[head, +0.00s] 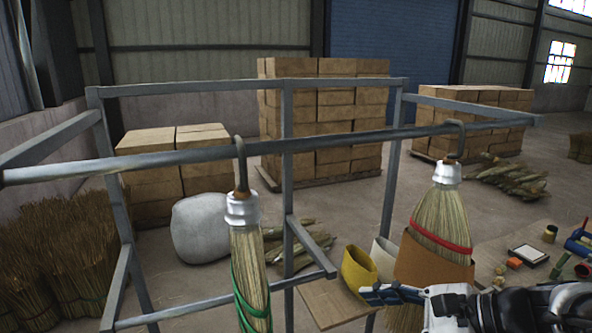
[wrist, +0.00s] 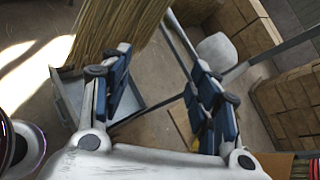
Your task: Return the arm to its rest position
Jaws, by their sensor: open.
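My gripper (head: 372,293) shows at the lower right of the head view, with blue-and-black fingers pointing left. It overlaps the lower part of the right broom (head: 441,218) in the picture; I cannot tell whether they touch. In the wrist view my gripper (wrist: 163,82) has its two fingers spread wide, with nothing between the pads. Part of my arm shows at the lower right of the head view. The right broom hangs from a hook and has a red band. The left broom (head: 247,260) hangs from another hook, with a green band spiralling round its straw.
The brooms hang from a grey metal rail (head: 337,140) on a frame. Stacked boxes (head: 322,110) are behind.

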